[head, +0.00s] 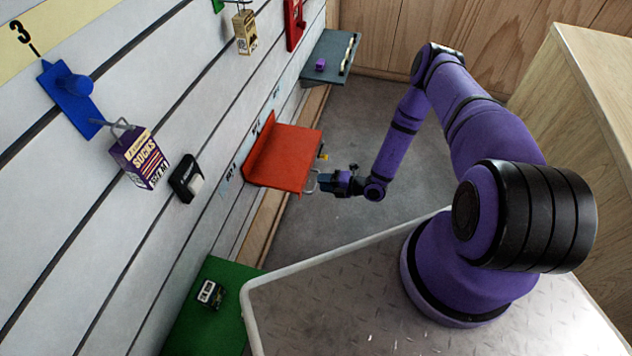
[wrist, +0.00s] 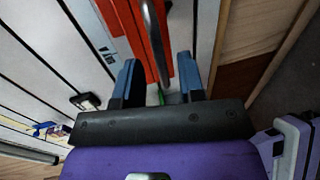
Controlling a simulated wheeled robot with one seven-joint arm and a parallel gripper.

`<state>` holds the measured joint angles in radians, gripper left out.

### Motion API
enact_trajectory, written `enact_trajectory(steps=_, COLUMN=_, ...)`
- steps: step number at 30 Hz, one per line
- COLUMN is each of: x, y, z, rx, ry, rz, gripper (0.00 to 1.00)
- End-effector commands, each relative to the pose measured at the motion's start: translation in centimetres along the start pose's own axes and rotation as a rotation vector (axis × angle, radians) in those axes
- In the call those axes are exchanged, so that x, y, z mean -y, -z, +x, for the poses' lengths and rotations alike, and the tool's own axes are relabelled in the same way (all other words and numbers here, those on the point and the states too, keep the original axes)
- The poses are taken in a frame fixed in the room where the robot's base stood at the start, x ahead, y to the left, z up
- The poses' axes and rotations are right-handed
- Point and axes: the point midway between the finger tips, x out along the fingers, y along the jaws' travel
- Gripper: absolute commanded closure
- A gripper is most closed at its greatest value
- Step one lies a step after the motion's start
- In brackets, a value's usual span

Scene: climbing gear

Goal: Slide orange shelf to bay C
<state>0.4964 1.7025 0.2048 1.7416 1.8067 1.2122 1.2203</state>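The orange shelf (head: 290,157) hangs on the slatted wall in the middle of the head view. It looks empty. A grey metal handle (head: 312,181) sticks out from its near right corner. My gripper (head: 321,182) is right at this handle. In the wrist view the two blue fingers (wrist: 158,60) stand apart, with the handle bar (wrist: 153,40) between them in the picture and the orange shelf (wrist: 127,22) beyond. I cannot tell whether either finger touches the bar. Small bay marks (head: 228,180) show on the wall, too small to read surely.
A grey-blue shelf (head: 334,52) with a small purple item is farther along the wall. A green shelf (head: 220,325) with a small dark box is nearer. Hooks hold a socks box (head: 139,158) and a tan box (head: 245,32). The wall beside the orange shelf looks clear.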

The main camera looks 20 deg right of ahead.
Motion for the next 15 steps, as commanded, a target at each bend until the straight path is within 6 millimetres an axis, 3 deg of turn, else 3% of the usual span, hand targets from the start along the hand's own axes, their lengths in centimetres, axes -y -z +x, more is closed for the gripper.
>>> enact_trajectory(steps=6, x=0.0, y=0.0, z=2.5, rx=-0.001, ry=-0.001, rz=-0.001, gripper=0.64)
enact_trajectory(steps=15, x=0.0, y=0.0, z=3.2, rx=0.0, ry=0.0, rz=-0.001, gripper=0.64)
